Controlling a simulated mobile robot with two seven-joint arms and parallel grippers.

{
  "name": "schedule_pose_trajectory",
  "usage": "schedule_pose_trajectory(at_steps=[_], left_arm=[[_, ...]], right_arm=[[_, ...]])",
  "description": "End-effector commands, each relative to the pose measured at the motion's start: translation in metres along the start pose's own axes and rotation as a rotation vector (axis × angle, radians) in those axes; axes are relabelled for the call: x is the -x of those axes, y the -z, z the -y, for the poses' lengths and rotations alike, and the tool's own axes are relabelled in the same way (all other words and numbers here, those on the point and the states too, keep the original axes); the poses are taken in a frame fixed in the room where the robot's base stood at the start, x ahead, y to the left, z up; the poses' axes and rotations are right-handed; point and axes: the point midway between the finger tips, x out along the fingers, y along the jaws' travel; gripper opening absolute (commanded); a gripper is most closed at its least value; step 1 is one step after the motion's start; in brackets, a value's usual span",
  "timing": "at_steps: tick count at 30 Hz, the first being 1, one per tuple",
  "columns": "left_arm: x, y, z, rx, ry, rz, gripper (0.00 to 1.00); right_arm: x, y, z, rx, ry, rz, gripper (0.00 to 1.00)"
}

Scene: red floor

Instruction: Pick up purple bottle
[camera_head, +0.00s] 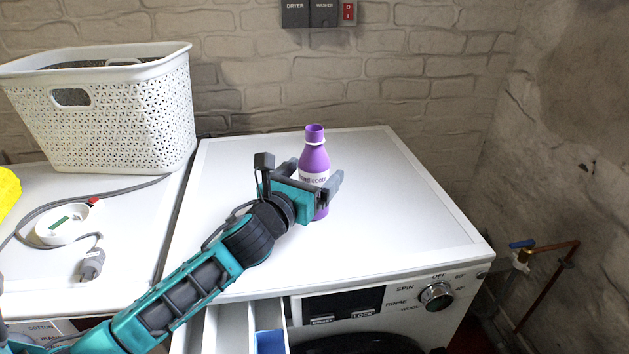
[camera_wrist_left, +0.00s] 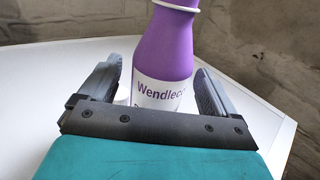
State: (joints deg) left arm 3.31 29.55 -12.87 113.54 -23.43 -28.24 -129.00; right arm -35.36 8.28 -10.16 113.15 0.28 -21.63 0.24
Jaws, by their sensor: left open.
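The purple bottle (camera_head: 314,158) stands upright on the white top of the washing machine (camera_head: 400,190). It has a white label and a white ring near its neck. My left gripper (camera_head: 326,192) is at the bottle, with its fingers open on either side of the lower part. In the left wrist view the bottle (camera_wrist_left: 165,50) stands between the two spread fingers (camera_wrist_left: 160,92), and its top is cut off by the frame. The gripper hides part of the bottle's lower body in the head view. My right gripper is not in view.
A white perforated basket (camera_head: 110,120) stands at the back left. A cable with a plug (camera_head: 91,264) and a round white item (camera_head: 66,224) lie on the left surface. A drawer (camera_head: 235,325) is open at the front. The machine top right of the bottle is clear.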

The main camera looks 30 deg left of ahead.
Motion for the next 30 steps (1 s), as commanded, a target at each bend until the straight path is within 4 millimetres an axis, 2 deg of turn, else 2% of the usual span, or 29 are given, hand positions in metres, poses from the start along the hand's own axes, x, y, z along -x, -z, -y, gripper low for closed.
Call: schedule_pose_trajectory(at_steps=[4,12,30], left_arm=[[-0.0124,-0.0005,0.0004,0.0,0.001,0.001,0.91],[-0.0136,-0.0002,0.0004,-0.001,0.001,0.0,0.89],[-0.0133,-0.0002,0.0001,-0.001,0.001,-0.001,0.32]], right_arm=[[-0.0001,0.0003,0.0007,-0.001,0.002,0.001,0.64],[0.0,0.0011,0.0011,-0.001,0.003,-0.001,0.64],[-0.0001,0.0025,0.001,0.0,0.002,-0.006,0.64]])
